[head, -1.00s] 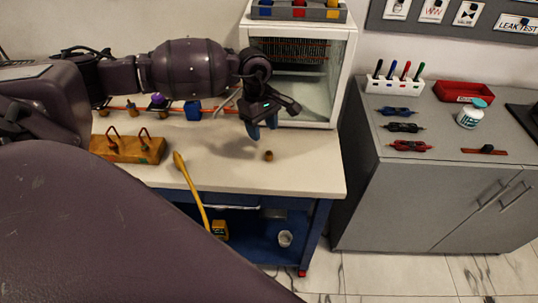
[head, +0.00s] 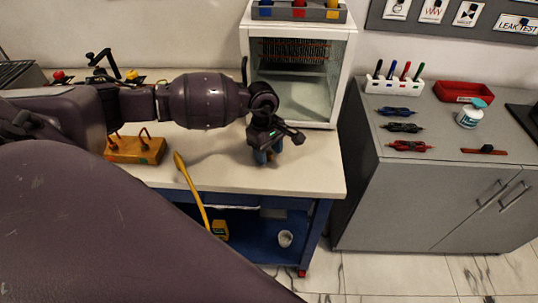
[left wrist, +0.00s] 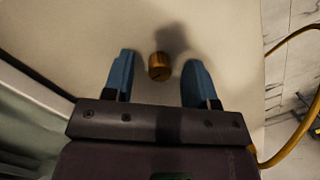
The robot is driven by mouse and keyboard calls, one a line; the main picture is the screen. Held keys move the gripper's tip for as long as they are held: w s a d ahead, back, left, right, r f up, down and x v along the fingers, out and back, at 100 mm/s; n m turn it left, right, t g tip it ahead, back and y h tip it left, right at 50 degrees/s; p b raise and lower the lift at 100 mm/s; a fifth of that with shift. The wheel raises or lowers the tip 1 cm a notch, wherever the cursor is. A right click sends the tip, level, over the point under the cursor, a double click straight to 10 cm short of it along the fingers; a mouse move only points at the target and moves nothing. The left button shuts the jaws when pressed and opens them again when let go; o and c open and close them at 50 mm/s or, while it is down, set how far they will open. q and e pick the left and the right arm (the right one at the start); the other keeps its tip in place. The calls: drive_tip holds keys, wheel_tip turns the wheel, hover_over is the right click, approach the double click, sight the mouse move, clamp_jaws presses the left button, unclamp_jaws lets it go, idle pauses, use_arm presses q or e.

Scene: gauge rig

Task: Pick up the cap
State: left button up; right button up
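The cap is a small brass-coloured cylinder (left wrist: 159,66) standing on the pale bench top in the left wrist view. My left gripper (left wrist: 158,70) is open, with one blue finger on each side of the cap and a gap on both sides. In the head view the left gripper (head: 265,157) points down over the bench, and its fingers largely hide the cap. I cannot tell exactly how high the fingertips are above the bench. My right gripper is not in view.
A glass-fronted cabinet (head: 299,100) stands behind the gripper. The bench's front edge is close. A grey cabinet (head: 430,205) with leads and pens stands to the right.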

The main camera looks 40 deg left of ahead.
use_arm(q)
clamp_jaws()
drive_tip(key=shift+r, duration=0.1)
